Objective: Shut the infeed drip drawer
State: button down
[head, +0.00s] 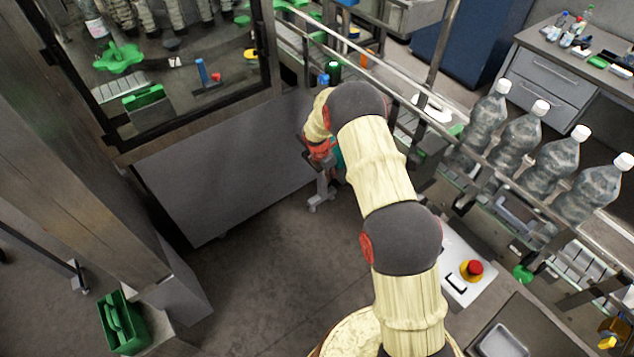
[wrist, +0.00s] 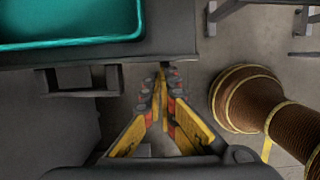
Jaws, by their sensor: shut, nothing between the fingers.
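The drip drawer (head: 338,154) shows in the head view as a small teal patch beside my forearm, under the conveyor's infeed end; my arm hides most of it. In the wrist view a teal tray (wrist: 70,40) with a dark grey surround fills the top left, seen from above, so the drawer appears to stand out. A dark bracket-like handle (wrist: 52,84) juts from its near edge. My gripper (wrist: 161,78) is shut and empty, its fingertips close to the near edge, right of the handle; contact cannot be told. In the head view, my gripper's red part (head: 318,150) shows beyond my arm.
The conveyor (head: 470,190) with several clear bottles (head: 522,135) runs along the right. A grey cabinet (head: 225,165) with a glazed guard stands left. A control panel with a red emergency button (head: 472,269) is right of my arm. Bare floor (head: 260,285) lies between.

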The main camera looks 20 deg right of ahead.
jog(key=w+d, duration=0.1)
jog(key=d, duration=0.3)
jog(key=w+d, duration=0.1)
jog(key=d, duration=0.3)
jog(key=w+d, duration=0.2)
jog(key=d, duration=0.2)
jog(key=shift+d+b, duration=0.15)
jog(key=shift+b, duration=0.2)
jog(key=shift+s+a, duration=0.1)
jog(key=shift+a, duration=0.45)
jog(key=a, duration=0.1)
jog(key=s+a, duration=0.1)
jog(key=a, duration=0.1)
jog(key=shift+a, duration=0.2)
jog(key=v, duration=0.9)
jog(key=shift+r, duration=0.5)
jog(key=shift+s+d, duration=0.1)
jog(key=shift+s, duration=0.05)
